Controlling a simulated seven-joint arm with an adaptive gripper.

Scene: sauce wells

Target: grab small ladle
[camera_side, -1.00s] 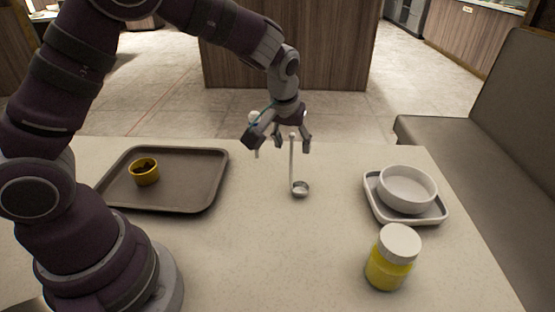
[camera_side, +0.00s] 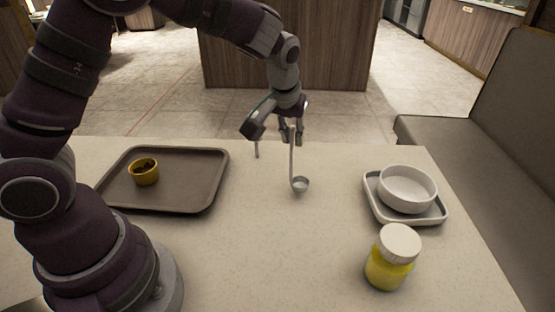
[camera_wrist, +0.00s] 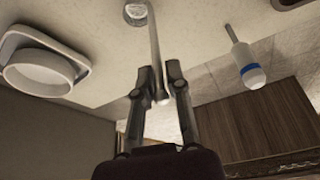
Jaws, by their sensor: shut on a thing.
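The small ladle (camera_side: 292,165) has a thin upright handle and a small round metal cup at its lower end. Its cup is at or just above the table; I cannot tell whether it touches. My gripper (camera_side: 292,135) is shut on the upper part of the handle. In the wrist view, the ladle (camera_wrist: 153,45) runs between the fingertips of my gripper (camera_wrist: 161,85), with the cup at the top of the picture. The fingers hide part of the handle.
A brown tray (camera_side: 200,190) with a yellow cup (camera_side: 146,176) lies left. A white bowl (camera_side: 407,190) sits on a small tray (camera_side: 384,214) at right, behind a yellow jar (camera_side: 391,262). A blue-banded utensil (camera_wrist: 246,62) is near the gripper. The middle front table is clear.

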